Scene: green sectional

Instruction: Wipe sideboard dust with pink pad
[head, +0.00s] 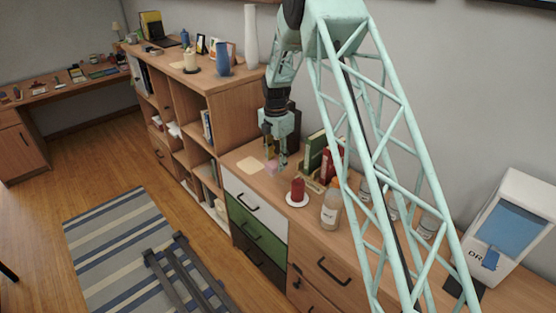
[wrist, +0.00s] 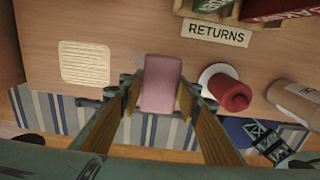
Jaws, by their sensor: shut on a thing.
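The pink pad (head: 271,168) is between the fingers of my gripper (head: 275,152), over the sideboard top (head: 236,156). In the wrist view my gripper (wrist: 158,100) is shut on the pink pad (wrist: 161,82), a finger on each side. The pad is at or just above the wood; I cannot tell whether it touches. A flat cream square patch (wrist: 84,63) with fine lines lies left of the pad, apart from it. It also shows in the head view (head: 250,165); I cannot tell whether it is dust.
A red candle (head: 298,189) on a white saucer (wrist: 208,75) stands close right of the pad. A bottle (head: 331,207), several jars and a white dispenser (head: 513,225) stand further right. A "RETURNS" sign (wrist: 216,32) and books (head: 316,150) are behind. A taller shelf (head: 226,87) rises at left.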

